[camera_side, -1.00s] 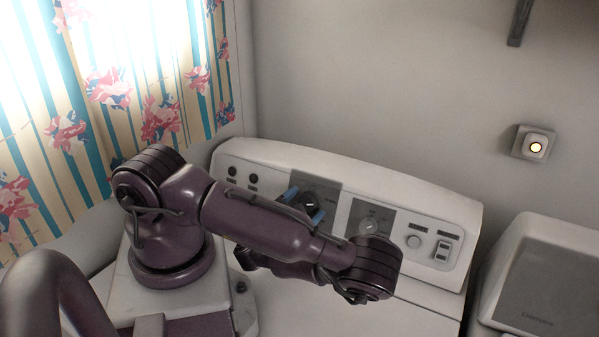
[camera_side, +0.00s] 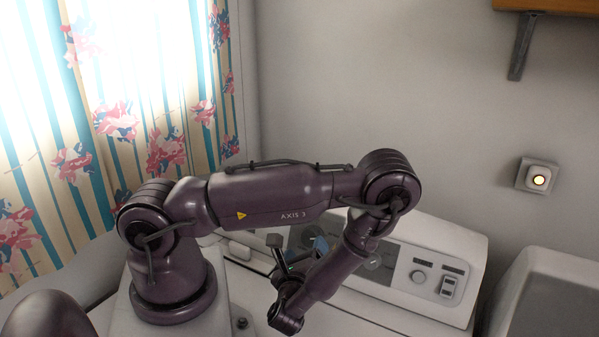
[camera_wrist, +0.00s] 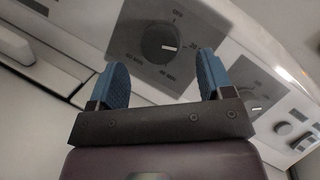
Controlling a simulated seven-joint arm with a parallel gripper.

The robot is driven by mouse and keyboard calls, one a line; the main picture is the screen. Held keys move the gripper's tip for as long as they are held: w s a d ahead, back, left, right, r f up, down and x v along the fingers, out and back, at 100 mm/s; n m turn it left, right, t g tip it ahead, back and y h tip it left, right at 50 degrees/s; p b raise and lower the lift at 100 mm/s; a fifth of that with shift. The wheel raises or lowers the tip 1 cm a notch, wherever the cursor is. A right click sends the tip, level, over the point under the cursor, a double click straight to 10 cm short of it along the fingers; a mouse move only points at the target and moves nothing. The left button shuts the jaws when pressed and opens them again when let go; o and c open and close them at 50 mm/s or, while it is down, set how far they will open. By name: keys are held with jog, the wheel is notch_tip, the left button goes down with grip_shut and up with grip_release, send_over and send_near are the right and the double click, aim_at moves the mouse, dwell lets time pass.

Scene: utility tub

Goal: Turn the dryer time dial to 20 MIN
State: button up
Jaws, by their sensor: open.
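The dryer time dial (camera_wrist: 158,43) is a dark round knob on a grey plate (camera_wrist: 130,22) in the wrist view. OFF is above it, 20 to its right, and the 40 and 60 MIN labels below. Its white pointer mark points right, at or just below the 20 label. My gripper (camera_wrist: 162,76) is open, with its blue-padded fingers apart, below the dial in the picture and empty. In the side view my gripper (camera_side: 297,250) is in front of the panel, and my arm hides most of the dial.
A second, lighter dial (camera_wrist: 254,104) on another grey plate is right of the time dial. A round button (camera_side: 418,277) and a rocker switch (camera_side: 448,287) sit further right on the panel. A lit wall switch (camera_side: 537,177) and a shelf bracket (camera_side: 520,50) are on the wall.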

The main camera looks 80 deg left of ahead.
jog(key=v, duration=0.8)
jog(key=shift+s+d, duration=0.1)
jog(key=shift+d, duration=0.2)
jog(key=d+r+n+g+h, duration=0.2)
jog(key=r+n+h, duration=0.5)
jog(key=r, duration=0.5)
jog(key=d+r+n+g+h, duration=0.2)
jog(key=r+n+h, duration=0.6)
jog(key=r, duration=0.5)
jog(key=shift+s+d+r+n, duration=0.4)
jog(key=shift+d+n, duration=0.15)
jog(key=shift+n, duration=0.15)
jog(key=shift+d+r+t+h, duration=0.15)
jog(key=shift+r+t+h, duration=0.15)
jog(key=shift+r, duration=0.3)
jog(key=shift+d+r+t+h, duration=0.2)
jog(key=shift+r+t, duration=0.2)
jog(key=shift+r, duration=0.2)
